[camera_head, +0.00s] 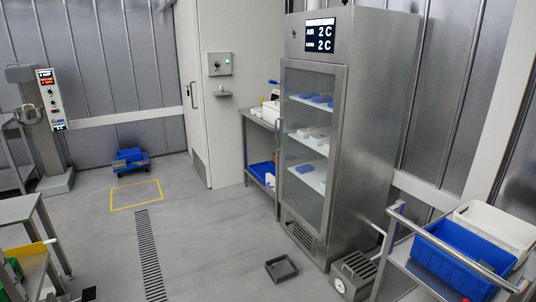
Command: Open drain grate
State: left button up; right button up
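The drain grate (148,258) is a long, narrow dark slotted strip set in the grey floor, left of the middle. It runs from near the yellow floor outline down to the bottom edge of the view. It looks flat and level with the floor, with its near end cut off by the picture edge. Neither of my grippers can be made out in the head view.
A steel glass-door fridge (322,150) stands right of centre. A small dark open tray (281,268) and a slotted metal box (353,274) are on the floor before it. A cart with a blue bin (462,258) is at right. Floor around the grate is mostly clear.

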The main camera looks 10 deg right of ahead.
aim_at(356, 267)
jog(key=i+z, duration=0.4)
jog(key=i+j+z, duration=0.25)
jog(key=z, duration=0.15)
jog(key=i+j+z, duration=0.7)
jog(key=z, duration=0.15)
